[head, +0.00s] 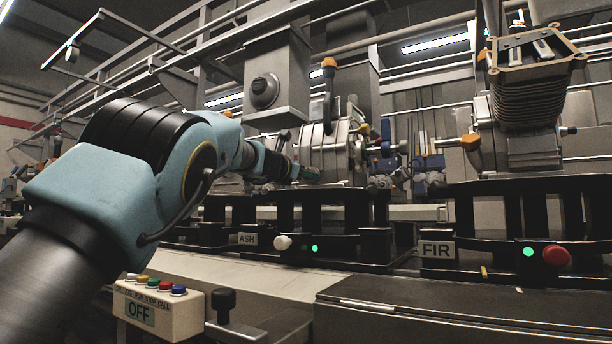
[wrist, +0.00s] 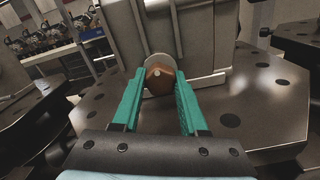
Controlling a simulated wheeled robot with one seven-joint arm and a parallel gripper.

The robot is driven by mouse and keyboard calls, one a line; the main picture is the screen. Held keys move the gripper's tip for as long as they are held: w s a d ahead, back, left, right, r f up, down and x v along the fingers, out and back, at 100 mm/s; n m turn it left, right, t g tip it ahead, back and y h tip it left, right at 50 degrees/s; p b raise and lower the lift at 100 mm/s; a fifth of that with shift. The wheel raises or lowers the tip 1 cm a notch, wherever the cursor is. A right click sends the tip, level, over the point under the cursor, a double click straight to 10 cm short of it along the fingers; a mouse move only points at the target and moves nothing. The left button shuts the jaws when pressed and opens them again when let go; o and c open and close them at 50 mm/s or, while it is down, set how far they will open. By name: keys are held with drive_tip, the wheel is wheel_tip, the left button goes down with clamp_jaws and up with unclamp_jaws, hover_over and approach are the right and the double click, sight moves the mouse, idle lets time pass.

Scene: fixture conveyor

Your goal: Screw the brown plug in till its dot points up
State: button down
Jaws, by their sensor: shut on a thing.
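The brown plug (wrist: 160,82) shows in the wrist view, with a small pale dot on its face near the upper left. A pale round collar shows behind its top, against the grey metal housing (wrist: 207,45). My gripper (wrist: 159,78) has its teal fingers on both sides of the plug and is shut on it. In the head view my gripper (head: 308,173) is at the left side of the metal engine unit (head: 330,150) over the ASH station. The plug cannot be made out there. How deep the plug sits is unclear.
A dark plate with holes (wrist: 265,100) lies below the housing. The FIR station (head: 437,249) with a red knob (head: 556,256) and another unit stands to the right. A button box reading OFF (head: 160,308) and a black-knobbed lever (head: 224,305) are in front.

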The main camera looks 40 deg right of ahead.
drive_tip(key=shift+f, duration=0.1)
drive_tip(key=shift+c, duration=2.2)
unclamp_jaws()
drive_tip(key=b+v, duration=0.2)
drive_tip(key=v, duration=0.8)
drive_tip(key=shift+a, duration=0.35)
drive_tip(key=shift+s, duration=0.1)
